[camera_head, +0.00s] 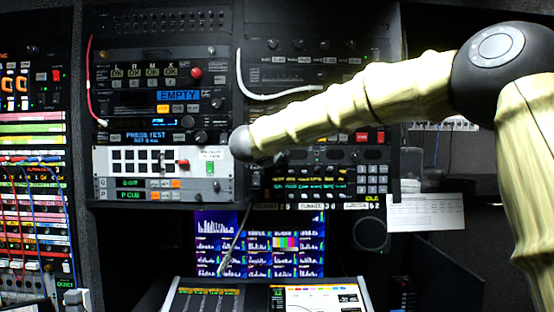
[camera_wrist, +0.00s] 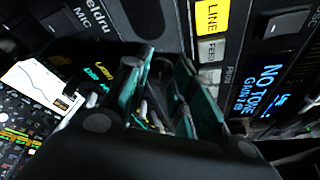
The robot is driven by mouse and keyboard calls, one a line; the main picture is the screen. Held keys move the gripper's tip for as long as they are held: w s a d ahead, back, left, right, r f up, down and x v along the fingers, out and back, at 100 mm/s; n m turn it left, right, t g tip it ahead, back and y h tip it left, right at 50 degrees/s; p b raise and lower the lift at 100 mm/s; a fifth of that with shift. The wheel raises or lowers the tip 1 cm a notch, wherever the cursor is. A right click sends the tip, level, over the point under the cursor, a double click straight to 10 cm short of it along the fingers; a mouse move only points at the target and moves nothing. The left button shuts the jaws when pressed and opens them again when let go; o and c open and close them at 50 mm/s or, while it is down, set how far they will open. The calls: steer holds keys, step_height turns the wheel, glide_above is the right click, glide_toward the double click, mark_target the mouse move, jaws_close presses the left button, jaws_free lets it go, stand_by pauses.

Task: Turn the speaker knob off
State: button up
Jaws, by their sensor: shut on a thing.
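My gripper (camera_wrist: 162,78) shows in the wrist view, its two dark green-edged fingers reaching to a dark panel. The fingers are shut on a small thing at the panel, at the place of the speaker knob. The knob itself is hidden between and behind the fingers, so I cannot read its setting. In the head view my pale arm crosses from the right, and its rounded grey end is at the rack front. The fingers are hard to make out there against the dark equipment.
In the wrist view a yellow LINE button (camera_wrist: 209,16) and a blue NO TONE display (camera_wrist: 265,88) lie right of the fingers. In the head view a white button panel (camera_head: 130,160) is left of my arm's end. Monitors (camera_head: 262,245) and a sloped console (camera_head: 265,295) are below.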

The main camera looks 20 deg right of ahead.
steer(key=n+t+b, duration=0.1)
steer(key=n+b, duration=0.1)
steer(key=n, duration=0.2)
steer(key=f+n+t+h+b, duration=0.1)
steer(key=n, duration=0.3)
steer(key=n+t+b, duration=0.2)
steer(key=n, duration=0.2)
steer(key=shift+f+n+h+b, duration=0.15)
steer(key=shift+n+h+b, duration=0.15)
steer(key=shift+h, duration=0.1)
steer(key=shift+d, duration=0.1)
steer(key=o, duration=0.7)
steer(key=shift+d, duration=0.1)
steer(key=shift+o, duration=0.2)
steer(key=v, duration=1.2)
